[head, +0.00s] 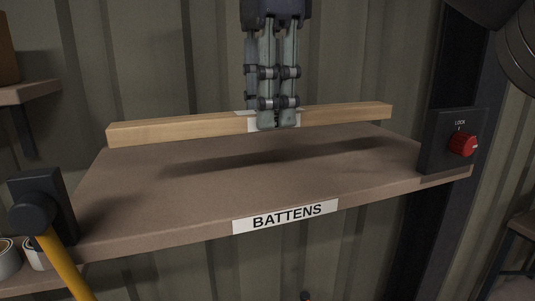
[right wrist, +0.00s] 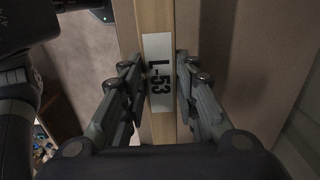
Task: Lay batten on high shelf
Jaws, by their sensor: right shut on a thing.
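The batten (head: 350,114) is a long pale wooden bar with a white label in its middle. My right gripper (head: 277,122) comes down from above and is shut on the batten at this label. The batten is held roughly level above the high shelf (head: 240,190), and its shadow lies on the board, apart from it. My left gripper is not in view.
A black block with a yellow handle (head: 64,264) stands at the shelf's left front corner. A black LOCK box with a red knob (head: 462,145) is at the right end. A corrugated wall (head: 180,60) rises behind. The shelf top looks clear.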

